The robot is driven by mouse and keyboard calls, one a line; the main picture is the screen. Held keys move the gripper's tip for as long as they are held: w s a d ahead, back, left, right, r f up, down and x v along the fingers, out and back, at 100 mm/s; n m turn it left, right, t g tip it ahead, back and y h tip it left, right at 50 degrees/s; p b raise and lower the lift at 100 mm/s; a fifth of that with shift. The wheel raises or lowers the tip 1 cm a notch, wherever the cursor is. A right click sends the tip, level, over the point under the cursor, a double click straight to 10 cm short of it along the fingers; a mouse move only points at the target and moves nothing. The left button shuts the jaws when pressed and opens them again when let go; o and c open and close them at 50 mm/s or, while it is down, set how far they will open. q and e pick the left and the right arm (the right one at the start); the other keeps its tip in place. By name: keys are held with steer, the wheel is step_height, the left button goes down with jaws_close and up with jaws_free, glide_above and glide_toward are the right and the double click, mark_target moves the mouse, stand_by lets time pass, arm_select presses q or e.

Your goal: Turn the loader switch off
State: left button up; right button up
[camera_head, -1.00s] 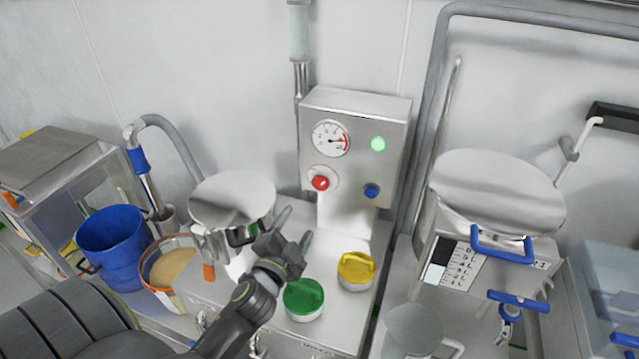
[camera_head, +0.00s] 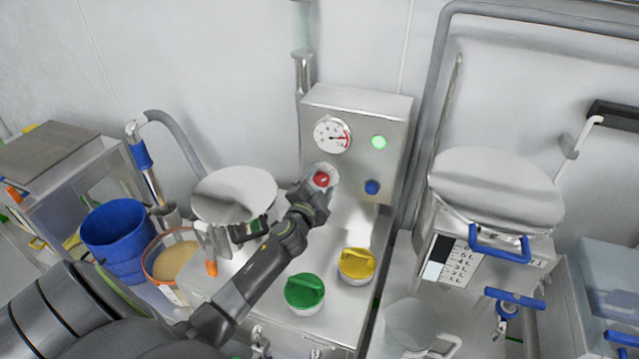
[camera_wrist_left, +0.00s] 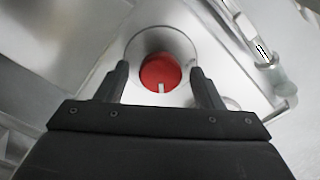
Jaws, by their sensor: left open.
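The steel control box (camera_head: 345,110) on the back wall carries a red rotary switch (camera_head: 321,179) on a pale round plate, a gauge (camera_head: 332,136), a lit green lamp (camera_head: 379,142) and a blue button (camera_head: 371,187). My left gripper (camera_head: 318,190) is at the red switch, with its fingers on either side of the knob. In the left wrist view the red switch (camera_wrist_left: 160,72) shows between the two open fingertips (camera_wrist_left: 161,75), with a white mark at its lower edge. I cannot tell whether the fingers touch it. My right gripper is not in view.
A steel lidded vessel (camera_head: 235,195), blue bucket (camera_head: 114,238) and tub of powder (camera_head: 176,262) are at left. A larger lidded hopper (camera_head: 497,188) stands at right.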

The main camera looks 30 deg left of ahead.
arm_select(q)
steer(key=c, duration=1)
steer(key=shift+o, duration=0.2)
steer(key=shift+f+n+b, duration=0.1)
steer(key=shift+n+b, duration=0.2)
steer(key=shift+b, duration=0.1)
steer(key=shift+f+n+b, duration=0.1)
steer(key=shift+n+b, duration=0.8)
steer(key=n+b, duration=0.4)
steer(key=shift+n, duration=0.3)
steer(key=n+b, duration=0.3)
steer(key=n, duration=0.2)
steer(key=shift+a, duration=0.1)
steer(key=n+b, duration=0.2)
steer(key=n, duration=0.3)
steer(key=shift+n, duration=0.4)
